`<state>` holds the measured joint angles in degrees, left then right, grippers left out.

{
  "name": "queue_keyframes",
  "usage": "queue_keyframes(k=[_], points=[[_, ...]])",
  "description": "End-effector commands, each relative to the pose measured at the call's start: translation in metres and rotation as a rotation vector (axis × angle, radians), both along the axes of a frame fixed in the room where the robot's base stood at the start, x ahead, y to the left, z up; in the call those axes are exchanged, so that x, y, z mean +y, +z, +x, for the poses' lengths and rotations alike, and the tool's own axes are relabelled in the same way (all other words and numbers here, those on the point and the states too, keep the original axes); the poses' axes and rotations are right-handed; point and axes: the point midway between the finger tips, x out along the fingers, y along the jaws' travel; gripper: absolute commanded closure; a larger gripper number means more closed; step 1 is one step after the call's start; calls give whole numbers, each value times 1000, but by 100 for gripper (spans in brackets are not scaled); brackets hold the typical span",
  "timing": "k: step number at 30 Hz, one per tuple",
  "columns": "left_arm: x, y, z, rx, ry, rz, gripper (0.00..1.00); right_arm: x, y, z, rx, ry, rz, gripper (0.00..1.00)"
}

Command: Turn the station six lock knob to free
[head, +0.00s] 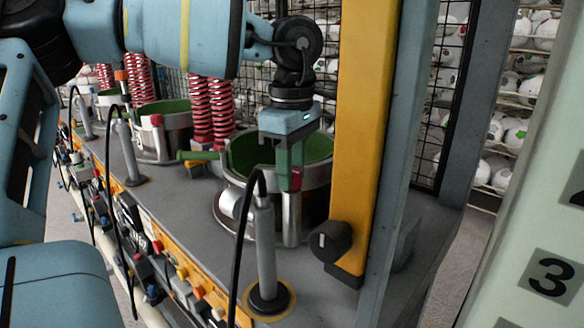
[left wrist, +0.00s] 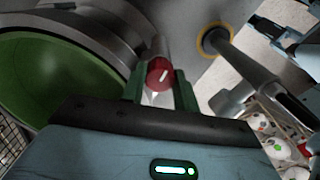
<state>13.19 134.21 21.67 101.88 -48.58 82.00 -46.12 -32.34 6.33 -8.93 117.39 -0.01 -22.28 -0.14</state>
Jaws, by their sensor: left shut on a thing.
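The lock knob (left wrist: 159,76) is a small red cap with a white pointer line, which tilts slightly off upright in the left wrist view. It tops a short metal post (head: 292,215) at the front of the nearest green-lined cup (head: 318,176). In the head view the red knob (head: 296,179) shows partly behind the green fingers. My left gripper (head: 290,177) points down over the post, shut on the knob with one finger on each side; the fingers (left wrist: 160,88) also show in the left wrist view. My right gripper is not in view.
A yellow upright (head: 362,120) with a black knob (head: 330,241) stands close right of the cup. A grey cylinder post (head: 265,250) with a black cable stands in front. More cups and red springs (head: 210,110) line the grey bench leftward. Shelves of balls lie behind mesh.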

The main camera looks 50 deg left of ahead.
Motion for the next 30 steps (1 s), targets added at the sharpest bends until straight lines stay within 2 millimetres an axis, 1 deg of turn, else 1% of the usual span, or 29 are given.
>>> queue_keyframes(k=[6,7,11,30], points=[[0,1,0,-2,2,0,93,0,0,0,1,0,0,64],[0,1,0,-2,2,0,66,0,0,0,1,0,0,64],[0,1,0,-2,1,0,49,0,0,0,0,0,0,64],[1,1,2,-8,1,1,48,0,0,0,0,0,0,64]])
